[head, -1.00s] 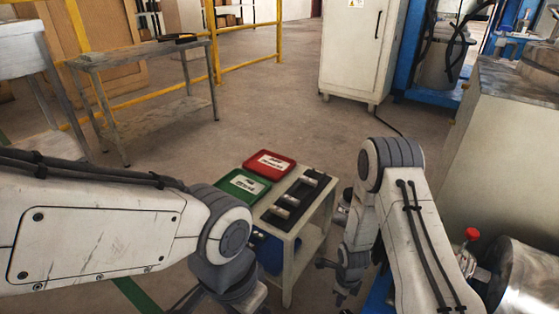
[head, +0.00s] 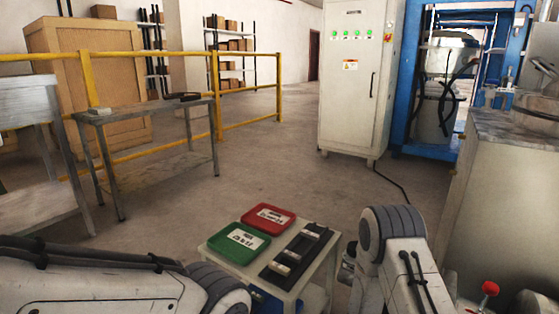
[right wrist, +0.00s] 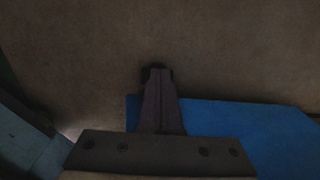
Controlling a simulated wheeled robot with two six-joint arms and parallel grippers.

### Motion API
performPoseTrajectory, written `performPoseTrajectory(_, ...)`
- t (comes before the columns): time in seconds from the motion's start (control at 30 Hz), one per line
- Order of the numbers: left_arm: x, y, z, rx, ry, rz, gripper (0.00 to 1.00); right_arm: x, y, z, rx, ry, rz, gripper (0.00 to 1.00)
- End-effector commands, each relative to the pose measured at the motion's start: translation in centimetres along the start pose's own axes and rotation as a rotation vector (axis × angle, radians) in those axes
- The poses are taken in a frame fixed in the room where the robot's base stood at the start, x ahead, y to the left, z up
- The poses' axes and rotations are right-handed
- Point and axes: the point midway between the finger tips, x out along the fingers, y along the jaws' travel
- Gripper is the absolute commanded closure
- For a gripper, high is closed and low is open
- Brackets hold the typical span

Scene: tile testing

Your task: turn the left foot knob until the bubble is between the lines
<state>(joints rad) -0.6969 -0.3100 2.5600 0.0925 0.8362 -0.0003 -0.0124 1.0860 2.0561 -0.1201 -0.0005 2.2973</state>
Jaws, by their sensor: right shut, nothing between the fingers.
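I cannot make out the left foot knob, the bubble or its lines in either view. My right gripper (right wrist: 158,74) shows in the right wrist view. Its fingers are shut together with nothing between them, above a plain brown-grey floor. In the head view my right arm comes in at the lower right, and its gripper is below the picture edge. My left arm crosses the lower left of the head view, and its gripper is out of view.
A small cart (head: 212,253) holds a green tray (head: 238,244), a red tray (head: 268,219) and a dark strip with light blocks (head: 299,250). A red knob (head: 490,288) and a metal cylinder (head: 537,304) are at lower right. Open floor (head: 270,165) lies beyond the cart.

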Motion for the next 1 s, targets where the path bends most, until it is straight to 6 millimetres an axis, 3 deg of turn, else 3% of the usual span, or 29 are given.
performPoseTrajectory(1.0, 0.79, -0.06, 0.04, 0.000, 0.000, 0.000, 0.19, -0.03, 0.31, -0.79, 0.003, 0.004, 0.006, 1.00)
